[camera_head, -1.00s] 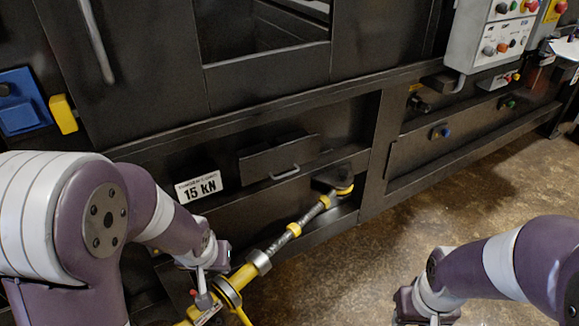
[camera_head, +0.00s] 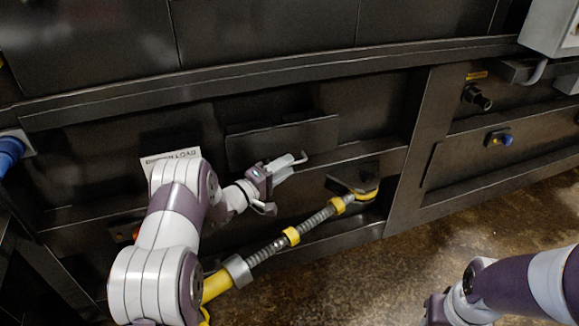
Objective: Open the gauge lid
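The gauge lid (camera_head: 284,143) is a dark flat panel on the lower machine front, and it looks shut. Its small grey handle (camera_head: 301,159) sits at the lower edge, partly hidden by my gripper. My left gripper (camera_head: 281,183) is just below and left of the handle. Its light fingers are spread apart with nothing seen between them. The upper finger is close to the handle; I cannot tell if it touches. My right gripper (camera_head: 437,310) is at the bottom right, cut off by the frame edge, its fingers not visible.
A yellow and grey hose (camera_head: 267,250) runs below the lid to a dark fitting (camera_head: 354,185). A white label (camera_head: 170,157) is partly behind my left arm. A blue knob (camera_head: 505,140) sits on the right panel. Open floor (camera_head: 350,285) lies at the lower right.

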